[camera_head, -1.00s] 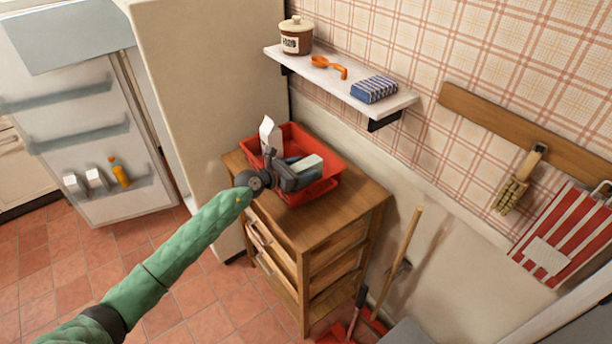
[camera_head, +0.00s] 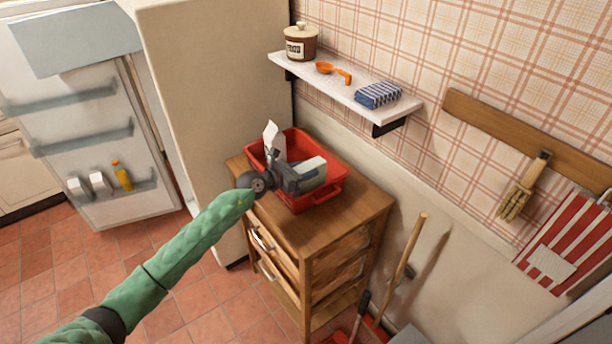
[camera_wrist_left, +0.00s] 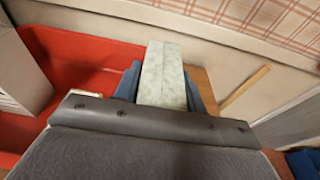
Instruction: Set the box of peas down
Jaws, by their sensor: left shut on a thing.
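My left gripper (camera_head: 308,179) is shut on the box of peas (camera_head: 313,167), over the right part of a red tray (camera_head: 337,163). The box is pale grey-green; in the left wrist view the box (camera_wrist_left: 162,70) stands out between two blue fingers. Whether its underside touches the tray is hidden by my gripper. A white carton (camera_head: 272,136) is in the tray, left of my gripper, and leans over. My right gripper is out of view.
The tray stands on a wooden drawer unit (camera_head: 340,225) with some bare top at the front right. A wall shelf (camera_head: 350,97) holds a brown jar (camera_head: 300,43), an orange scoop (camera_head: 333,72) and a blue striped packet (camera_head: 378,95). A fridge door (camera_head: 95,130) hangs open at left.

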